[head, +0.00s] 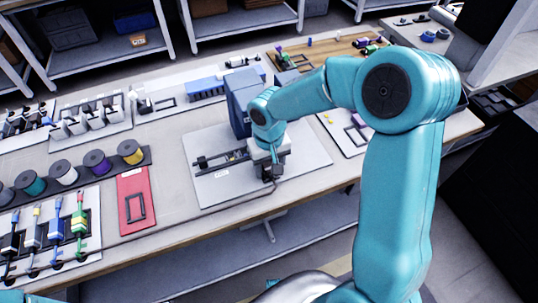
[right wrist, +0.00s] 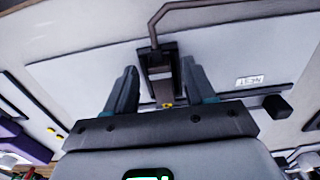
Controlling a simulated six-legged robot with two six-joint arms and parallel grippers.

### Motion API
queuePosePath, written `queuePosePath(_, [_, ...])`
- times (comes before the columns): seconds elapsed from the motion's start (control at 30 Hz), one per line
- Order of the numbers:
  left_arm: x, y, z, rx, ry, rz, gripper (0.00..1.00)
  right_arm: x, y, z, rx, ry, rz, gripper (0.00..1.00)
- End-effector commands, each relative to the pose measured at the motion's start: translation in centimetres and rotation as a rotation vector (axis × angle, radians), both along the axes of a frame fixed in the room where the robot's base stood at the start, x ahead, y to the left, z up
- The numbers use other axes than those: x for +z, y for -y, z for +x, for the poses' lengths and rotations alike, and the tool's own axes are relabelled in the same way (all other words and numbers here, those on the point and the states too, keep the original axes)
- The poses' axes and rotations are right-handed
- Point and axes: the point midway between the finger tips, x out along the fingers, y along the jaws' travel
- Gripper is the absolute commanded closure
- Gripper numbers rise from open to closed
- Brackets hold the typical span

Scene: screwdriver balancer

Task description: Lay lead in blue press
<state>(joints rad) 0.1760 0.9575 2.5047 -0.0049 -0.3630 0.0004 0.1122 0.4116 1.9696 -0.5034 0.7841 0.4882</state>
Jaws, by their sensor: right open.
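The blue press (head: 241,100) stands upright at the back of a light grey board, partly hidden by my right arm. My right gripper (head: 268,172) points down over the board in front of the press. In the right wrist view its two fingers (right wrist: 159,84) are apart, with a dark block (right wrist: 160,62) between them; I cannot tell whether they touch it. A thin dark lead (right wrist: 157,20) runs to this block. In the head view the lead (head: 268,210) trails over the board's front edge towards the left. My left gripper is not in view.
A dark slotted fixture (head: 222,159) lies on the board (head: 215,192), left of the gripper. A red plate (head: 133,220) and several spools (head: 95,160) are further left.

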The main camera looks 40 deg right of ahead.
Motion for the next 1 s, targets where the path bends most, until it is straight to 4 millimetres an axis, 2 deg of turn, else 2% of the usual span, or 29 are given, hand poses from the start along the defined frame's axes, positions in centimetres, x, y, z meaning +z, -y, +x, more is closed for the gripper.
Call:
queuePosePath(0.17, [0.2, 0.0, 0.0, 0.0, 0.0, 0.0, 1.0, 3.1, 0.0, 0.1, 0.0, 0.008, 0.0, 0.45])
queuePosePath(0.4, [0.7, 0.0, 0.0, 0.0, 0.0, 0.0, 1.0, 9.6, 0.0, 0.1, -0.001, 0.009, 0.0, 0.45])
queuePosePath(0.6, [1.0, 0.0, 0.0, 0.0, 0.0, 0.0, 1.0, 13.9, 0.0, 0.0, 0.001, 0.005, 0.001, 0.45])
queuePosePath(0.8, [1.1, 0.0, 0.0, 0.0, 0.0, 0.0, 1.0, 15.9, 0.0, 0.0, 0.0, 0.002, 0.001, 0.45])
queuePosePath(1.0, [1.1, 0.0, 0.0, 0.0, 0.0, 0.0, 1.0, 16.1, 0.0, 0.0, 0.0, 0.001, 0.001, 0.45])
